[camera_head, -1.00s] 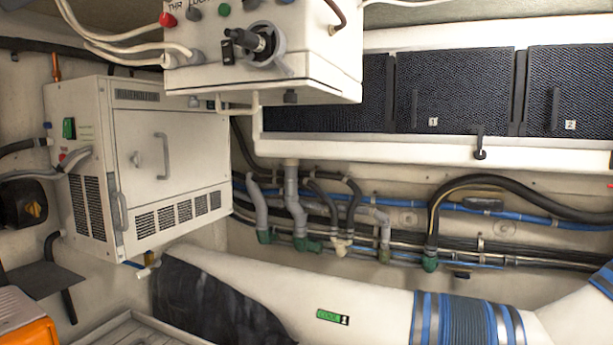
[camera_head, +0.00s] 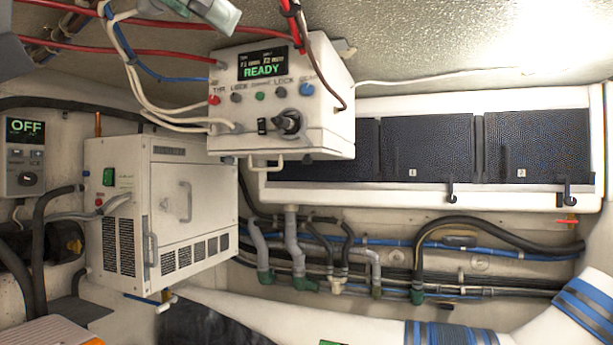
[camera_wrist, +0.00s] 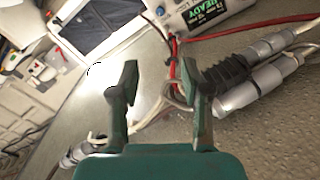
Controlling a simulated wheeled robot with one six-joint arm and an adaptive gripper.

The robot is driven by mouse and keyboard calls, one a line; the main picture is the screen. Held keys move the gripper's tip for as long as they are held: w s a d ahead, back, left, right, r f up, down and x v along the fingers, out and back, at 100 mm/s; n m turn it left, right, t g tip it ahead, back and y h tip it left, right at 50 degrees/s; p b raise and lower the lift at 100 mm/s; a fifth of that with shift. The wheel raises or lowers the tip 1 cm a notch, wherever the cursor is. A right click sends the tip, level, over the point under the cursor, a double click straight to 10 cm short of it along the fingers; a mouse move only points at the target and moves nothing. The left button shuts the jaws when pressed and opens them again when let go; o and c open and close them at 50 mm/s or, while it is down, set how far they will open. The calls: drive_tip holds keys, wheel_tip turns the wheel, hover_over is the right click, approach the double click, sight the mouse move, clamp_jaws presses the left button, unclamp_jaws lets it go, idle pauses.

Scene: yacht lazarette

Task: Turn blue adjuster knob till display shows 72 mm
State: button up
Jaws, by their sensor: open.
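A white control box (camera_head: 325,100) hangs below the ceiling in the head view. Its display (camera_head: 263,64) shows green "READY" with smaller text above, too small to read surely; I see no mm figure. A blue knob (camera_head: 307,90) sits at the right end of a row of coloured controls under the display. The display also shows tilted at the top of the wrist view (camera_wrist: 207,10). My gripper (camera_wrist: 162,80), with green fingers, is open and empty in the wrist view, apart from the box.
A black rotary handle (camera_head: 289,123) juts from the box front. Red and white cables (camera_head: 135,75) run beside it. A white cabinet (camera_head: 165,200) and a small unit reading "OFF" (camera_head: 25,129) stand left. Grey cylindrical connectors (camera_wrist: 255,85) lie close right of my fingers.

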drive_tip(key=w+a+f+n+t+y, duration=0.1)
drive_tip(key=w+a+f+n, duration=0.15)
drive_tip(key=w+f, duration=0.45)
drive_tip(key=w+a+f+n+t+y, duration=0.1)
drive_tip(key=w+f+n, duration=0.25)
drive_tip(key=f, duration=0.75)
drive_tip(key=w+a+f+n+t, duration=0.1)
drive_tip(key=w+a+f+n, duration=0.1)
drive_tip(key=w+f, duration=0.6)
drive_tip(key=s+d+f+n+y, duration=0.1)
drive_tip(key=d+f+n+y, duration=0.3)
drive_tip(key=f, duration=1.3)
drive_tip(key=d+f+n+y, duration=0.1)
drive_tip(key=d+f+n, duration=0.3)
drive_tip(key=f, duration=1.2)
drive_tip(key=s+d+f+g+y, duration=0.1)
drive_tip(key=s+d+f+g, duration=0.1)
drive_tip(key=s+d+f, duration=0.8)
drive_tip(key=s+d+f+g+y, duration=0.1)
drive_tip(key=s+d+f+g, duration=0.1)
drive_tip(key=s+d+f, duration=0.65)
drive_tip(key=s+d+f+m+h, duration=0.1)
drive_tip(key=s+d+m, duration=0.2)
drive_tip(key=s, duration=1)
drive_tip(key=s+d+f+m+g+h, duration=0.1)
drive_tip(key=s+d+m, duration=0.2)
drive_tip(key=s, duration=1.1)
drive_tip(key=shift+s+d+h, duration=0.25)
drive_tip(key=shift+d+h, duration=0.15)
drive_tip(key=shift+d, duration=0.2)
